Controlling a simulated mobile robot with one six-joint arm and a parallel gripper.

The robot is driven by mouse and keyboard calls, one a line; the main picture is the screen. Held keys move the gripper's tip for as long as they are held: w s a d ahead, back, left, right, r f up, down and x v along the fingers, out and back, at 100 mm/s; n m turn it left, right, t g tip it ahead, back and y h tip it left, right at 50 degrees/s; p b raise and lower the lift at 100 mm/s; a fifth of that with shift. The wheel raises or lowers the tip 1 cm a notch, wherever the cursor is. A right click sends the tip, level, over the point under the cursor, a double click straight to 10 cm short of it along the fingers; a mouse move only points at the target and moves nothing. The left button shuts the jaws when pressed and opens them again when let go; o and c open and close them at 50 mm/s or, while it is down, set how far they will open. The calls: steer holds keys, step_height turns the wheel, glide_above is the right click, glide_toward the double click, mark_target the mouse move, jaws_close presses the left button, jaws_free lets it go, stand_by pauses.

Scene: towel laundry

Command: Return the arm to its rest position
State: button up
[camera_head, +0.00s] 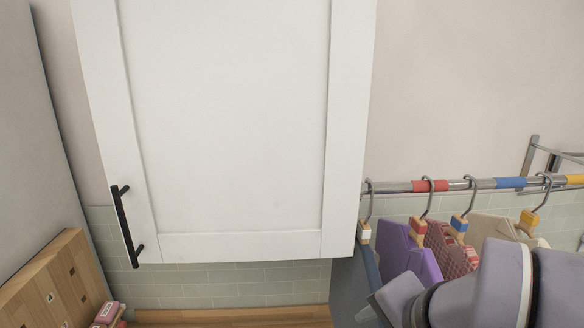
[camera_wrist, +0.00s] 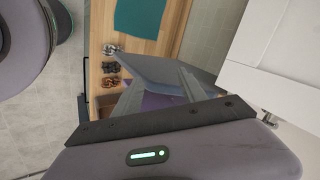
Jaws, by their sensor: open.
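My gripper (camera_wrist: 160,88) shows in the wrist view, its dark bar and body with a green light filling the bottom. It is open, and I see nothing held in it. Grey-blue flat surfaces stand just beyond the bar, with a bit of purple between them; what belongs to the fingers and what lies behind is hard to tell. In the head view, my pale purple-grey arm reaches in at the lower right, in front of the hanging cloths. The gripper itself is not clearly visible there.
A white cabinet door (camera_head: 230,120) with a black handle (camera_head: 125,226) fills the middle. A rail (camera_head: 398,187) holds several hangers with cloths, including a purple one (camera_head: 409,252). A wooden board (camera_head: 55,285) stands lower left. A teal cloth (camera_wrist: 139,30) lies on a wooden counter (camera_wrist: 178,22).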

steer(key=s+a+f+n+b, duration=0.1)
steer(key=s+f+n+b, duration=0.1)
steer(key=f+b, duration=0.7)
steer(key=s+a+f+n+b, duration=0.1)
steer(key=s+f+n+b, duration=0.1)
steer(key=f+b, duration=0.8)
steer(key=s+a+f+n+b, duration=0.1)
steer(key=f+n+b, duration=0.2)
steer(key=f+b, duration=0.7)
step_height(320, 180, down, 6)
steer(key=shift+s+f+n+g+y, duration=0.1)
steer(key=shift+s+n+g+y, duration=0.2)
steer(key=shift+s+y, duration=0.1)
